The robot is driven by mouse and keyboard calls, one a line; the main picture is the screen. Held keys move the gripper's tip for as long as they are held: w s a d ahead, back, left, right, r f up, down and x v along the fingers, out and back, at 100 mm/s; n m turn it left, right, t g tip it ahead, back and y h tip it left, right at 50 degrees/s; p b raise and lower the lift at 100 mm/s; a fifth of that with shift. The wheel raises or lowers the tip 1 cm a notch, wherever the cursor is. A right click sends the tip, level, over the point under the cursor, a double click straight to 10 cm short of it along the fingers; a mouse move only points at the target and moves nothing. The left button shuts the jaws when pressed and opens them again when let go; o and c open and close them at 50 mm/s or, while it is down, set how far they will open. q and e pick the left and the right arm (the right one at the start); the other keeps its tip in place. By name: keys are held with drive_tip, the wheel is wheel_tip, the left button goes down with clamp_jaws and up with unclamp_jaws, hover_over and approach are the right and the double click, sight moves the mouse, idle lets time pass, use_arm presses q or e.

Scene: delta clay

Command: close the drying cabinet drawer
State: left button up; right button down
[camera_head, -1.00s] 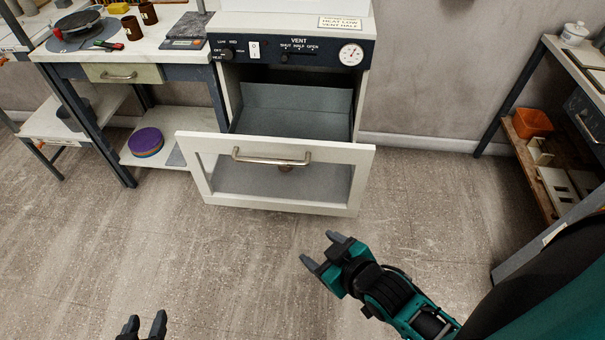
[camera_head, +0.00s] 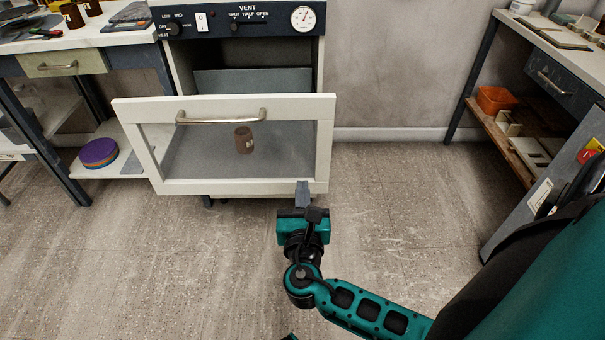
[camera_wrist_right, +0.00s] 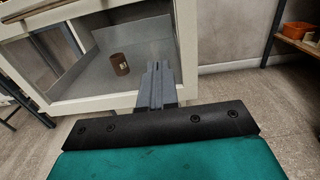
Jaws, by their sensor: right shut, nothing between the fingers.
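The drying cabinet drawer (camera_head: 325,150) stands pulled out, with a white frame, a clear front window and a metal bar handle (camera_head: 222,117). A small brown pot (camera_head: 244,140) shows through the window; it also shows in the right wrist view (camera_wrist_right: 119,64). My right gripper (camera_head: 302,190) is shut and empty, at the lower right corner of the drawer front. In the right wrist view its fingers (camera_wrist_right: 156,80) overlap the drawer's lower frame; I cannot tell whether they touch it. My left gripper is not in view.
The cabinet's control panel (camera_head: 240,22) is above the drawer. A workbench with a small drawer (camera_head: 64,62) stands at the left, with purple discs (camera_head: 98,153) on its lower shelf. At the right, a bench holds an orange bin (camera_head: 495,99). The floor in front is clear.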

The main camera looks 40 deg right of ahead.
sight(302, 140)
drive_tip(key=b+x, duration=0.2)
drive_tip(key=x, duration=1)
drive_tip(key=shift+w+d, duration=0.45)
drive_tip(key=shift+w, duration=0.2)
